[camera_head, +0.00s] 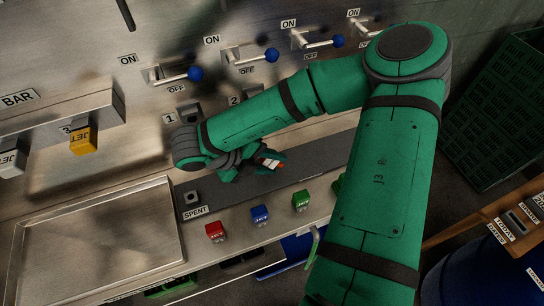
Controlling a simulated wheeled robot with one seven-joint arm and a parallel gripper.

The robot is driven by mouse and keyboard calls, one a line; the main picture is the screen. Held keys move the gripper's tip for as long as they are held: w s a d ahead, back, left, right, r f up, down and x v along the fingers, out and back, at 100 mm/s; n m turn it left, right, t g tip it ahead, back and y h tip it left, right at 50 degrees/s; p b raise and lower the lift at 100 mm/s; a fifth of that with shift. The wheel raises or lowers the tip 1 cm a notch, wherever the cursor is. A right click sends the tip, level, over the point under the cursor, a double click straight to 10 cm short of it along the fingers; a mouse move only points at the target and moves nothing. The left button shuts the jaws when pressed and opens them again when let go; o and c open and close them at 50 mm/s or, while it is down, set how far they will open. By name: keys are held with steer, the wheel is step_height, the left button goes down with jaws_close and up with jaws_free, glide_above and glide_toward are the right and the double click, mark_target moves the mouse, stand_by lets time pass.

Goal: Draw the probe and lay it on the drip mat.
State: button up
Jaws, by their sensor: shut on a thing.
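My gripper (264,165) is low over the steel counter, in front of the panel sockets marked 1 and 2. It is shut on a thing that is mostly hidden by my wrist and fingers. Only a small white and orange-red bit shows there; I take it as the probe, but its shape cannot be made out. A long dark grey strip (318,170) runs along the counter under and beside my gripper. It may be the drip mat; no label on it shows. Whether the held thing touches anything is not clear.
A shallow steel tray (95,245) lies at left. A socket marked SPENT (192,198) and red (215,232), blue (260,215) and green (301,201) blocks stand near the front edge.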

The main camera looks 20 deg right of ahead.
steer(key=shift+f, duration=0.3)
steer(key=o, duration=1.1)
steer(key=v, duration=1.1)
steer(key=shift+f, duration=0.1)
